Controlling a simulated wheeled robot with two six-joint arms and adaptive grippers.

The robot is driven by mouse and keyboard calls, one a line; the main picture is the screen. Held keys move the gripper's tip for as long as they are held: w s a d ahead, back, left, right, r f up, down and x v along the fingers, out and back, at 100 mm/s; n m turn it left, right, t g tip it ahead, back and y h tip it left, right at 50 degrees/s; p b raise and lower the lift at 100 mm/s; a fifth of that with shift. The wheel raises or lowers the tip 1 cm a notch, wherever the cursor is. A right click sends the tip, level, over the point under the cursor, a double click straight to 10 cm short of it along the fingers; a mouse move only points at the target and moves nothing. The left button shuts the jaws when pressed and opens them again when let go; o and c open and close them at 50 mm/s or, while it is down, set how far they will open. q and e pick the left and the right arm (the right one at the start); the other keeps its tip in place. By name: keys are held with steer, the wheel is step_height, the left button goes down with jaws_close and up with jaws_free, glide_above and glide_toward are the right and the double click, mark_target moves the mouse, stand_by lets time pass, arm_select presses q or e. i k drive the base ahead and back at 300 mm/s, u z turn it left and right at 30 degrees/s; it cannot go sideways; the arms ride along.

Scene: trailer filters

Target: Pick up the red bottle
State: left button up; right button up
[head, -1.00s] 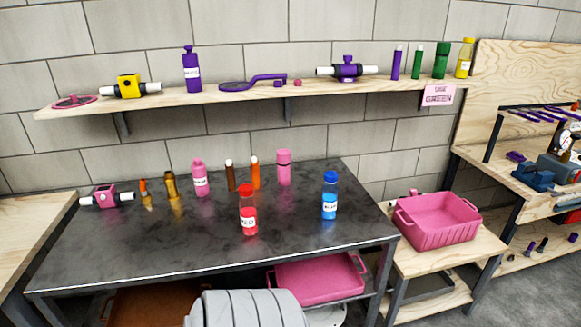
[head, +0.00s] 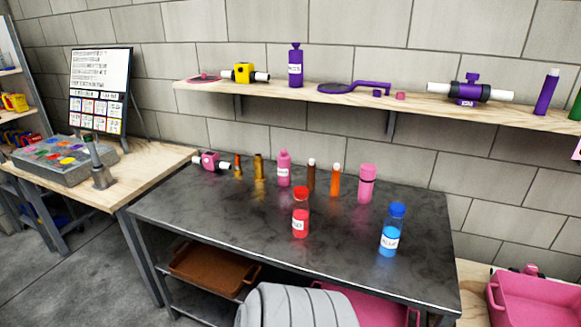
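The red bottle (head: 300,213) stands upright on the dark metal table (head: 225,232), near the table's middle. It has a red cap and a white label. A blue bottle (head: 391,231) stands to its right, apart from it. Neither of my grippers shows in the head view.
Behind the red bottle stand a pink bottle (head: 284,168), a brown tube (head: 311,175), an orange tube (head: 335,181) and a pink container (head: 366,184). A pink valve piece (head: 210,161) lies at the back left. A wooden shelf (head: 330,104) hangs above. The table's left front is clear.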

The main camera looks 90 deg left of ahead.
mark_target(300, 208)
steer(key=u, duration=0.85)
steer(key=i, duration=0.75)
steer(key=u, duration=0.95)
steer(key=i, duration=0.25)
steer(key=u, duration=0.3)
